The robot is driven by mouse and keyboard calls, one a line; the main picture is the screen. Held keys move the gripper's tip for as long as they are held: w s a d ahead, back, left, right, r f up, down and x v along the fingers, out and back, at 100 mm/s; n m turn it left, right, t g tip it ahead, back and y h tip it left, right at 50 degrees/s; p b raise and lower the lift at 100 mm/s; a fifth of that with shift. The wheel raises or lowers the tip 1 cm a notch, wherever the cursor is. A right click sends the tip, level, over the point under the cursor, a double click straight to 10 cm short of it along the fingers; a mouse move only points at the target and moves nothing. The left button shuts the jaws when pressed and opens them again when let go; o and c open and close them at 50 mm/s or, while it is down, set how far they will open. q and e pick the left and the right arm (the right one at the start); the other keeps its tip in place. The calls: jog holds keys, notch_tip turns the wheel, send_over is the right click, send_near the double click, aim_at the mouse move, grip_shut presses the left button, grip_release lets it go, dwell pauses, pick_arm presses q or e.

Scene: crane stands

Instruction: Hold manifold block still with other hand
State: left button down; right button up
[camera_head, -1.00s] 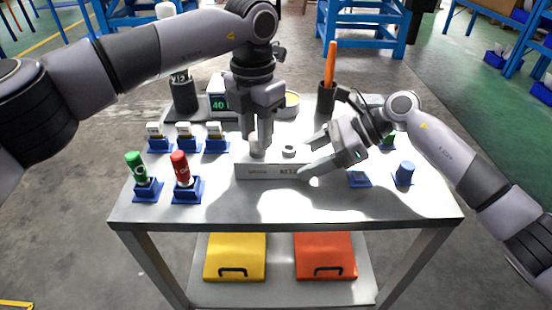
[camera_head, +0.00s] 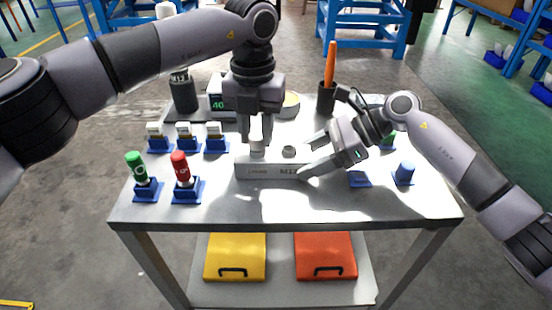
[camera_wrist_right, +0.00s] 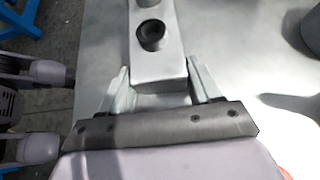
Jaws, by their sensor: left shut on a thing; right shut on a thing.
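The manifold block (camera_head: 268,171), a long pale grey bar with printing on its front face, lies on the table in the head view. My right gripper (camera_head: 308,158) is shut on its right end. In the right wrist view the fingers (camera_wrist_right: 160,88) lie on both sides of the block (camera_wrist_right: 158,66), which has a dark round port (camera_wrist_right: 152,36) on top. My left gripper (camera_head: 257,143) points down over the block's left end, shut on a small pale cylindrical fitting (camera_head: 257,149). A round port (camera_head: 289,150) shows between the grippers. The fitting's lower end is hard to make out.
A green cylinder (camera_head: 136,162) and a red one (camera_head: 180,168) stand in blue holders at left, with several white-topped pieces behind. A dark cup (camera_head: 326,98) stands behind. The table (camera_head: 290,207) is clear in front.

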pick_arm(q)
jog(key=shift+r, duration=0.15)
jog(key=n, duration=0.3)
jog(key=shift+n, duration=1)
jog(key=shift+n, duration=2.6)
jog(key=shift+n, duration=0.6)
jog(key=n, duration=0.4)
